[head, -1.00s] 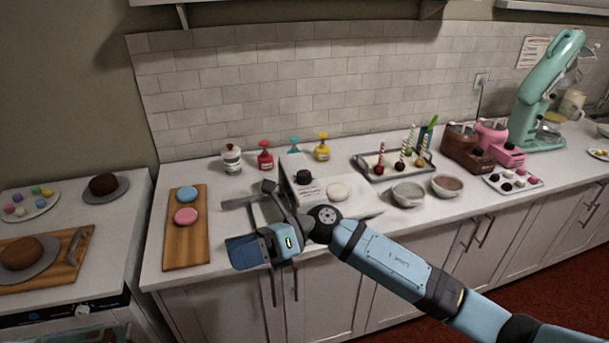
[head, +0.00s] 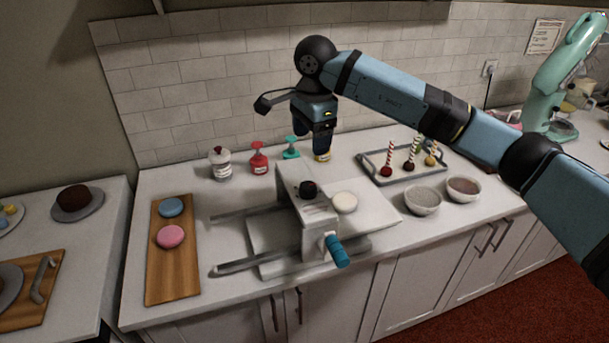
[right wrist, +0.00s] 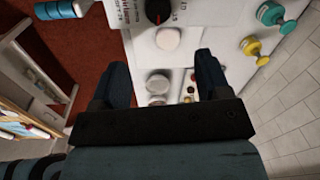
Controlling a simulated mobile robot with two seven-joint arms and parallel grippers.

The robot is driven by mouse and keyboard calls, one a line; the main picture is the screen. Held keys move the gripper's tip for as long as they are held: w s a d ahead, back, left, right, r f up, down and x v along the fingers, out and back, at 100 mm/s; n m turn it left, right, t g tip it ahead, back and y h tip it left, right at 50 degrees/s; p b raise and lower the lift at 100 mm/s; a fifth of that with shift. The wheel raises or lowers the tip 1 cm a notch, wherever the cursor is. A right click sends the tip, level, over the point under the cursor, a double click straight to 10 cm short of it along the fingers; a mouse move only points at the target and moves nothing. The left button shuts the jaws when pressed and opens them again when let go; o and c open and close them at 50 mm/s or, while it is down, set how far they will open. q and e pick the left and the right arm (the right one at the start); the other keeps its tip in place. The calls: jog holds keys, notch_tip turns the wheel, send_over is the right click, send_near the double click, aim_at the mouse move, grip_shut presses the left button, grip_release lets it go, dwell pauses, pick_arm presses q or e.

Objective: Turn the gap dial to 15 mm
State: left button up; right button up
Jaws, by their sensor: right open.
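The gap dial is a black knob (head: 308,189) on top of a white machine (head: 318,210) on the counter. In the right wrist view the dial (right wrist: 157,12) shows at the top edge, with a red mark and printed lettering beside it. My right gripper (head: 314,152) points down, open and empty, above the back of the counter behind the dial. In the right wrist view its two fingers (right wrist: 160,75) are spread apart with the dial beyond them, untouched. My left gripper is not in view.
A teal crank handle (head: 337,251) sticks out at the machine's front. A pale disc (head: 345,202) lies right of the dial. Red (head: 258,160), teal (head: 291,150) and yellow (head: 322,157) dispensers stand behind. A tray of cake pops (head: 375,176) and two bowls (head: 422,200) are right.

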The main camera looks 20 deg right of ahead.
aim_at(308, 185)
jog(key=f, duration=0.4)
jog(key=f+p, duration=0.1)
jog(key=f, duration=0.3)
jog(key=f+p, duration=0.1)
jog(key=f, duration=0.4)
jog(key=shift+w+a+f, duration=0.1)
jog(key=shift+w+a, duration=0.05)
jog(key=shift+w, duration=0.15)
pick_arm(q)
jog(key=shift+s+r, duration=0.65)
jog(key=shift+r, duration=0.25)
pick_arm(e)
jog(key=c, duration=0.9)
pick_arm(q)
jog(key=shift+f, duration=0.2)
